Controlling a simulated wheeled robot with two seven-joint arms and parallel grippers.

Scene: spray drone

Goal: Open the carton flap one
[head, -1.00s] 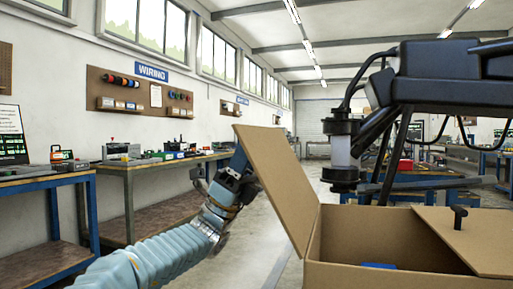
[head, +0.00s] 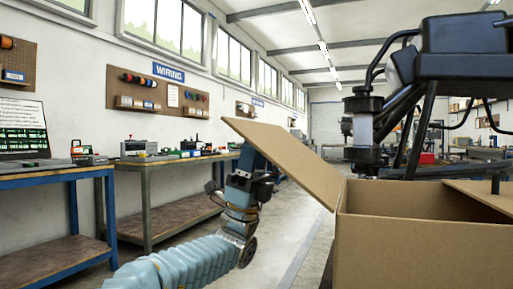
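The open brown carton (head: 430,245) stands at the lower right. Its left flap (head: 285,160) is raised and leans outward to the left, its lower edge joined to the carton's left side. Another flap (head: 485,192) lies across the right part of the top, with a small black knob-like piece on it. My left gripper (head: 252,165) is up against the outer, left side of the raised flap. Its fingertips are mostly hidden behind the flap, so I cannot tell whether they are open or shut. My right gripper is not in view.
A large black drone (head: 465,50) with legs and a clear-sided cylinder (head: 363,130) stands just behind the carton. Workbenches (head: 150,185) with tools line the left wall. The floor (head: 295,245) between benches and carton is clear.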

